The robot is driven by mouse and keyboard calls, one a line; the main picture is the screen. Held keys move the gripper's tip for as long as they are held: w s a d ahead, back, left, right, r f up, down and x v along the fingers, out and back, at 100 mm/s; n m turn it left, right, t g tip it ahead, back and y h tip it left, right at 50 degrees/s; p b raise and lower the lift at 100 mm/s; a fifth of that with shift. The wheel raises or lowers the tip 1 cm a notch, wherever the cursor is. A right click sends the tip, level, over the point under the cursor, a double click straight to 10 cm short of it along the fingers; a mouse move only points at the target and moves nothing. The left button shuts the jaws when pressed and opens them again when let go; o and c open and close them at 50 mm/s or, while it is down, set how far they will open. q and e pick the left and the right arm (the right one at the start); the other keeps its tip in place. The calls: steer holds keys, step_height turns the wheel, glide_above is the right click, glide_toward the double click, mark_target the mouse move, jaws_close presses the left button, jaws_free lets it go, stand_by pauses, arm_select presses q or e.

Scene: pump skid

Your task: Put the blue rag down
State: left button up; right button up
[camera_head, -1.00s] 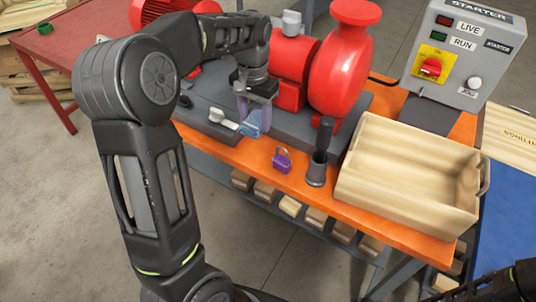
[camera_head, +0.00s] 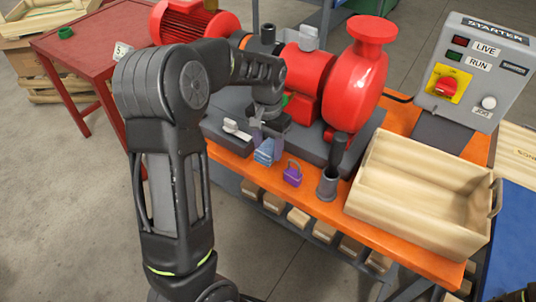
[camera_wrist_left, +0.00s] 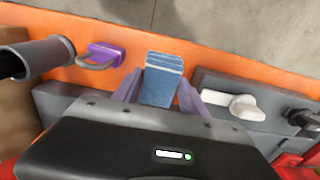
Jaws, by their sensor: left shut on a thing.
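The blue rag (camera_head: 265,152) is a small folded cloth at the front edge of the grey pump base, above the orange bench top. My left gripper (camera_head: 266,140) comes down over it and is shut on it. In the left wrist view the rag (camera_wrist_left: 162,82) sits between the two purple-grey fingers of the left gripper (camera_wrist_left: 160,92), with the orange bench top (camera_wrist_left: 220,60) around it. I cannot tell whether the rag touches the bench. My right gripper is not clearly in view.
A wooden crate (camera_head: 405,225) fills the bench's right end. A white-handled valve (camera_head: 236,129) is to the left, with the red pump (camera_head: 355,85) behind.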

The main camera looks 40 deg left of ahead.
mark_target(268, 148)
arm_select(q)
steer(key=shift+f+p, duration=0.3)
steer(key=shift+f, duration=1.6)
steer(key=shift+f, duration=0.2)
steer(key=o, duration=1.2)
steer(key=shift+r, duration=0.2)
step_height(268, 148, up, 12)
steer(key=shift+r+b, duration=0.1)
steer(key=shift+b, duration=0.45)
